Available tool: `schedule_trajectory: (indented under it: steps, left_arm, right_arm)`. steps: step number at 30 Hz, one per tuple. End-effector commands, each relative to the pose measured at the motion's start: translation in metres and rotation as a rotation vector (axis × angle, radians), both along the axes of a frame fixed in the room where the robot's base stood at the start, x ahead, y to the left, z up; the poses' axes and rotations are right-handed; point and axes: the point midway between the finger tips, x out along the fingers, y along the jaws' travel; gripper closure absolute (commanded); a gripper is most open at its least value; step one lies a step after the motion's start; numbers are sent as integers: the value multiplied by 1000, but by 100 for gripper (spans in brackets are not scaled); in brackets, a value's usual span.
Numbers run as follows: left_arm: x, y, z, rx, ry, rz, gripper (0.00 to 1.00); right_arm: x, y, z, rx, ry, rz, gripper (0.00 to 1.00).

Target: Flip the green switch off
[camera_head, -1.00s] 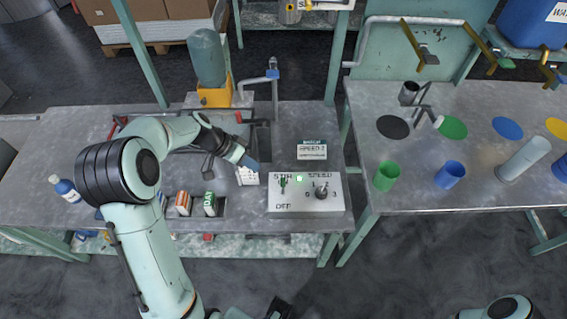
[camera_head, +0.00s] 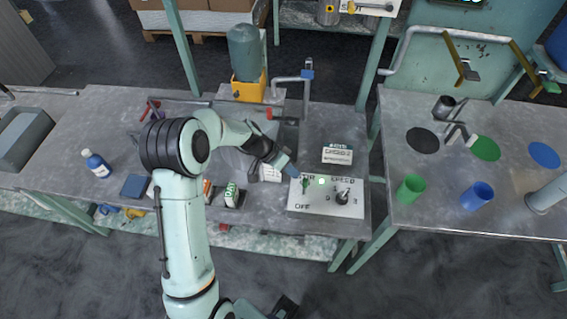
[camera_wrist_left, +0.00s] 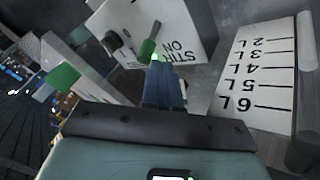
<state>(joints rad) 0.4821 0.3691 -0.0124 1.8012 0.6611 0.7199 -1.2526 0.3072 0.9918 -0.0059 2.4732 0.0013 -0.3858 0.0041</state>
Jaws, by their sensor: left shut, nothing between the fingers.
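The white control box (camera_head: 325,208) lies on the left table and carries the green switch (camera_head: 305,184). The box is labelled OFF at its near side, with a STIR label at its far side. The switch lever leans to the STIR ON side in the left wrist view (camera_wrist_left: 148,48). A green light (camera_head: 321,181) on the box is lit. My left gripper (camera_head: 291,169) is shut and empty, just beyond and left of the switch. Its fingertips (camera_wrist_left: 164,62) are close to the lever; contact cannot be told.
A black speed knob (camera_head: 342,197) stands right of the switch. A white volume-scale card (camera_wrist_left: 258,75) is beside the box. A SPEED 2 sign (camera_head: 337,154) is behind it. Green (camera_head: 411,188) and blue (camera_head: 477,195) cups stand on the right table.

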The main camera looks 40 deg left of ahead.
Motion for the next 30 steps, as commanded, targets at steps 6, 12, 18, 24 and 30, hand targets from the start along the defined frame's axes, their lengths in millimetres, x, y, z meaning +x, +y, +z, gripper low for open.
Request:
schedule_trajectory:
  steps: [6, 12, 18, 24, 30]
  left_arm:
    - [7, -9, -15, -1, 0, -1, 100]
    - [7, -10, -16, 0, -1, 0, 100]
    - [7, -10, -16, 1, -2, 0, 100]
    - [7, -9, -18, 16, -25, 0, 100]
    - [8, -9, -16, 31, -49, 0, 100]
  right_arm:
    - [1, 0, 1, 0, -1, 0, 100]
    - [1, 0, 1, 0, -1, 0, 100]
    - [0, 0, 0, 0, 0, 0, 100]
    - [-5, 0, -13, 0, 6, 0, 100]
    - [-8, 0, -23, 0, 10, 0, 100]
